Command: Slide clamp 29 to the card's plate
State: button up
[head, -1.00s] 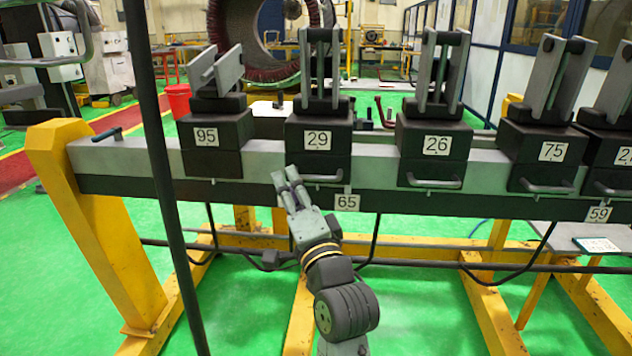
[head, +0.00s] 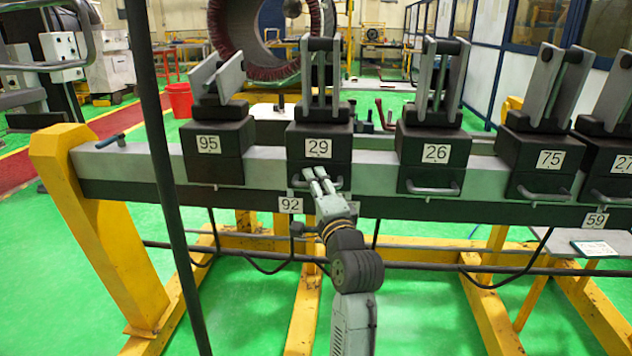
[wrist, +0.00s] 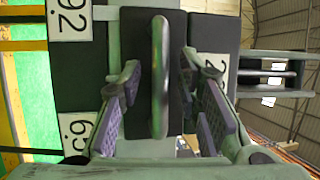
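Clamp 29 (head: 318,148) is a dark block with upright grey jaws on the grey rail, between clamps 95 and 26. Its front handle (wrist: 159,75) is a pale bar in the wrist view. My gripper (head: 319,182) is at this handle; in the wrist view my gripper (wrist: 160,95) is open, with one finger on each side of the bar and gaps between. The card (head: 594,248) lies on a grey stand at the right; its text is too small to read. Plate 92 (head: 290,205) is just left of my gripper. Plate 65 (wrist: 77,130) shows only in the wrist view.
Clamp 95 (head: 218,152) is left of clamp 29, and clamp 26 (head: 432,152) is right with a gap of bare rail. Clamp 75 (head: 540,150) is further right. Plate 59 (head: 596,220) is at the right. A dark upright post (head: 165,170) crosses the left side.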

jog(key=shift+w, duration=0.1)
jog(key=shift+c, duration=0.2)
grip_shut()
dwell(0.7)
